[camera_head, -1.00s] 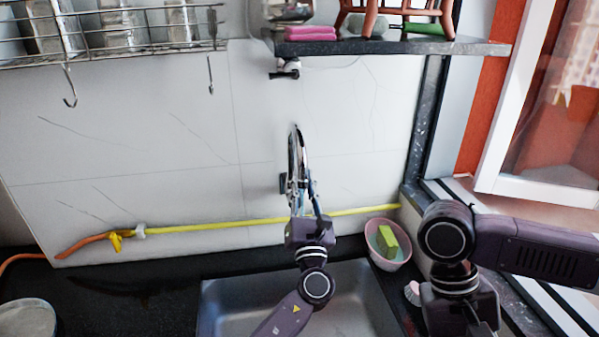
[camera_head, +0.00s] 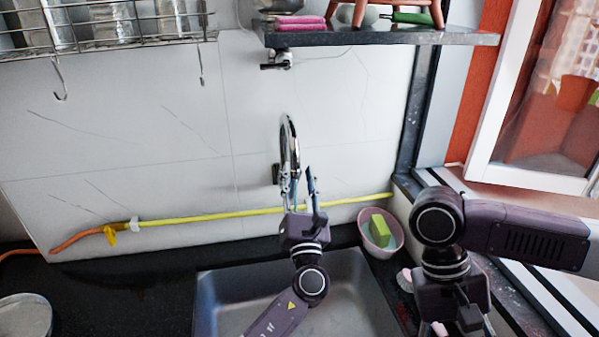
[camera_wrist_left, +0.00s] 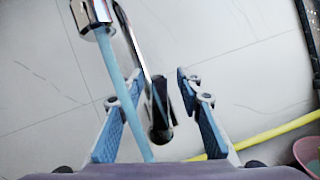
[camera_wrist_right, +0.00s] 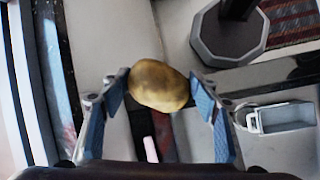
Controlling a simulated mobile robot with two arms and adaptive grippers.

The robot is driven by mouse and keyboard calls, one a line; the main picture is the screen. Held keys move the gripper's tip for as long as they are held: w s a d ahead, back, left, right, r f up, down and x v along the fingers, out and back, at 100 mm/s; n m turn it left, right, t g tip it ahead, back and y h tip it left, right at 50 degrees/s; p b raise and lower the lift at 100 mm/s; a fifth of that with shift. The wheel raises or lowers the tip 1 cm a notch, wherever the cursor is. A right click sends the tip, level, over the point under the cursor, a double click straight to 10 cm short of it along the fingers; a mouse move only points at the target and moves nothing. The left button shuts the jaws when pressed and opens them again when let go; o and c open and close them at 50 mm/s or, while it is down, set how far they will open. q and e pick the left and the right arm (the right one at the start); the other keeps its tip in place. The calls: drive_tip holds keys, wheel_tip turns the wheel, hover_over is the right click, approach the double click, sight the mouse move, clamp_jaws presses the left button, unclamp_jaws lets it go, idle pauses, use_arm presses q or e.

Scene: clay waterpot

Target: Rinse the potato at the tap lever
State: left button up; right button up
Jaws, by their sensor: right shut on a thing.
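The silver tap (camera_head: 290,135) rises at the wall behind the sink. My left gripper (camera_head: 299,185) is just in front of it. In the left wrist view its blue-padded fingers (camera_wrist_left: 150,92) are spread, with the dark lever part (camera_wrist_left: 160,105) of the tap showing between them. A pale blue stream (camera_wrist_left: 122,92) runs from the spout (camera_wrist_left: 90,12). The brown potato (camera_wrist_right: 158,86) is gripped between the fingers of my right gripper (camera_wrist_right: 160,80). In the head view the right gripper is at the lower right, its fingertips and the potato hidden or out of frame.
The steel sink (camera_head: 215,300) lies under my left arm. A pink bowl (camera_head: 372,245) with a green-yellow sponge (camera_head: 381,229) stands at its back right corner. A yellow hose (camera_head: 215,215) runs along the wall. A shelf (camera_head: 375,38) hangs above; a window (camera_head: 540,110) is at right.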

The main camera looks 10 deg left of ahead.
use_arm(q)
drive_tip(key=v, duration=1.1)
drive_tip(key=shift+r, duration=0.2)
drive_tip(key=shift+w+f, duration=0.1)
drive_tip(key=shift+w, duration=0.05)
